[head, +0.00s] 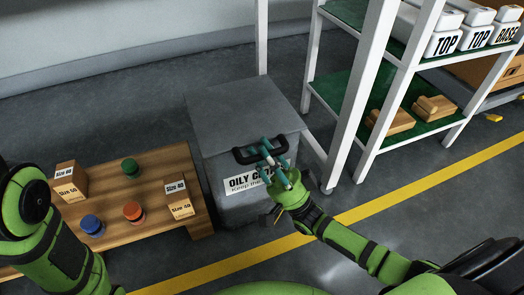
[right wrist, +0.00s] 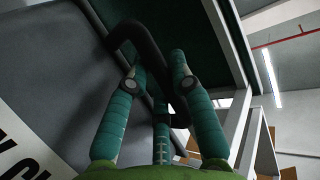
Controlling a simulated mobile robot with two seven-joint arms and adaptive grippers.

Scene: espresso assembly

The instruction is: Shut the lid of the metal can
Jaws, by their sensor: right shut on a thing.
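The metal can (head: 228,205) is a grey box on the floor at the middle of the head view, with a white "OILY" label on its front. Its flat grey lid (head: 235,105) lies over the top and looks about level; I cannot tell whether a small gap is left under it. A black handle (head: 243,156) sits at the front upper edge, and it also shows in the right wrist view (right wrist: 122,38). My right gripper (head: 268,154) is shut on the handle, its teal fingers (right wrist: 163,75) around the bar. My left gripper is out of view.
A low wooden table (head: 150,170) with small boxes and coloured knobs stands left of the can. A white rack (head: 345,100) with green shelves stands close on the right. A yellow line (head: 400,195) crosses the open floor in front.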

